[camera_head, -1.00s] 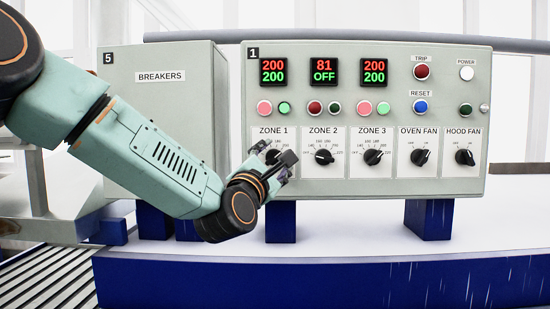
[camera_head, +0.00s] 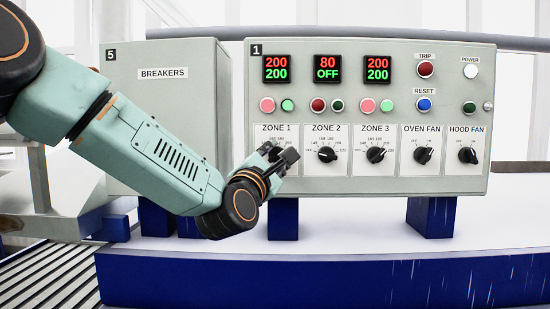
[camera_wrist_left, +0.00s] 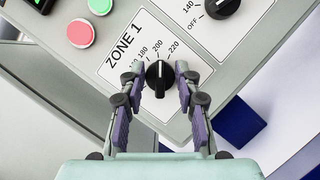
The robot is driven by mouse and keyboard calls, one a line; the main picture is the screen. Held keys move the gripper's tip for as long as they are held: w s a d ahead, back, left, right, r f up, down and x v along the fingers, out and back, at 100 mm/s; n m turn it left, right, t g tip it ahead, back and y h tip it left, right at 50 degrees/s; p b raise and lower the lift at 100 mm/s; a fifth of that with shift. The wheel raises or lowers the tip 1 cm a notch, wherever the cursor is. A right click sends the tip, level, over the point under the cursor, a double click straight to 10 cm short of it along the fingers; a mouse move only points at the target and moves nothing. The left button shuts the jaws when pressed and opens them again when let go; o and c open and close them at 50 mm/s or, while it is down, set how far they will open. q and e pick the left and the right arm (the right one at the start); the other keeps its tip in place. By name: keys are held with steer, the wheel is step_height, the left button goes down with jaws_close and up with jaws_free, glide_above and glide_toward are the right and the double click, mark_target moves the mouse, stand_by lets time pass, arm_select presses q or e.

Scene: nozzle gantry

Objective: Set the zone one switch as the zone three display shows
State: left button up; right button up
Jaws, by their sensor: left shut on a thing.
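The zone one switch (camera_wrist_left: 158,77) is a black knob on the panel. In the left wrist view it sits between the fingers of my left gripper (camera_wrist_left: 155,82), which is shut on it. Its white mark points up at about the 200 label. In the head view my left gripper (camera_head: 279,154) hides most of this knob. The zone three display (camera_head: 377,69) reads 200 in red over 200 in green. The zone one display (camera_head: 276,69) also reads 200 over 200. My right gripper is in neither view.
The zone two switch (camera_head: 327,155) is close to the right of my left gripper, under a display (camera_head: 327,69) reading 80 and OFF. The zone three switch (camera_head: 376,155) and fan knobs stand farther right. The breakers box (camera_head: 170,110) is behind my left arm.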

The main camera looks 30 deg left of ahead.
arm_select(q)
steer(key=shift+a+n+b, duration=0.1)
steer(key=shift+n+b, duration=0.6)
steer(key=shift+b, duration=0.45)
